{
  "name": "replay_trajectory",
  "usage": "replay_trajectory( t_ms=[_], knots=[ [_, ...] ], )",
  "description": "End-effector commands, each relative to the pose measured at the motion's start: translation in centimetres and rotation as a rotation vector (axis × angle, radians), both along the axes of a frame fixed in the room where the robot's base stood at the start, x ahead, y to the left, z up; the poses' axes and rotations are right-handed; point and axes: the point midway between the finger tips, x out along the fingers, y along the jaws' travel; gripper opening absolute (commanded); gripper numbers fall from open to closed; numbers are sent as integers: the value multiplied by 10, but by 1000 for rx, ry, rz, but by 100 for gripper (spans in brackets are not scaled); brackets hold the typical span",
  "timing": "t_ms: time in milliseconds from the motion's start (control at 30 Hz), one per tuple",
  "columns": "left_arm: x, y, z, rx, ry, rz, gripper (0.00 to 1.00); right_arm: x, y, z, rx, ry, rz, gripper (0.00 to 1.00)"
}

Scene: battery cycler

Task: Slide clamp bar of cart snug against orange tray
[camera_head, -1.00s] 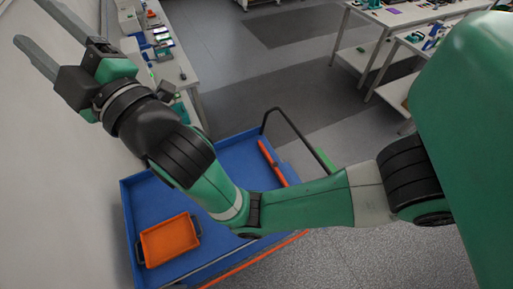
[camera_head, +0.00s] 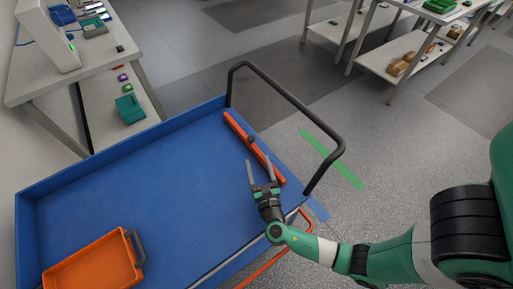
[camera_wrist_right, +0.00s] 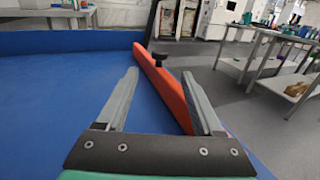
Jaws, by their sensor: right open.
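The blue cart (camera_head: 150,190) fills the left and middle of the head view. Its orange-red clamp bar (camera_head: 240,133) lies across the cart bed near the handle end, with a small black knob (camera_head: 251,139) on it. The orange tray (camera_head: 95,266) sits at the near left of the bed, well apart from the bar. My right gripper (camera_head: 261,172) is open over the bed beside the bar. In the right wrist view the bar (camera_wrist_right: 168,88) runs between the spread fingers (camera_wrist_right: 165,100), its near end by the right finger; contact cannot be told. My left gripper is not in view.
The cart's black handle (camera_head: 290,98) rises beyond the bar. A workbench (camera_head: 75,75) stands behind the cart at upper left. Tables (camera_head: 375,30) stand at upper right. The bed between bar and tray is clear.

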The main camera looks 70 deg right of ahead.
Motion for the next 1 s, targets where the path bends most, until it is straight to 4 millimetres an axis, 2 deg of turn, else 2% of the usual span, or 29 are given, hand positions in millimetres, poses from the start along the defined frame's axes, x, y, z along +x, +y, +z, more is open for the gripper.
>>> replay_trajectory(
  t_ms=[167, 267, 600, 700, 833, 1000],
  knots=[
    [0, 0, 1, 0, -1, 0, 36, 2, -3, 2, 1, -4, -2, 68],
    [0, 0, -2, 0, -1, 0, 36, 8, -11, 1, 2, -5, -4, 68],
    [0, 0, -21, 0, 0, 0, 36, 50, -71, 0, 2, -7, -6, 68],
    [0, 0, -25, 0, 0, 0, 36, 60, -84, 1, 2, -7, -4, 68],
    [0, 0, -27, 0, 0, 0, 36, 67, -94, 2, 2, -6, -3, 68],
    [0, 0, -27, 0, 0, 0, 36, 69, -95, 3, 2, -5, 0, 68]
  ],
)
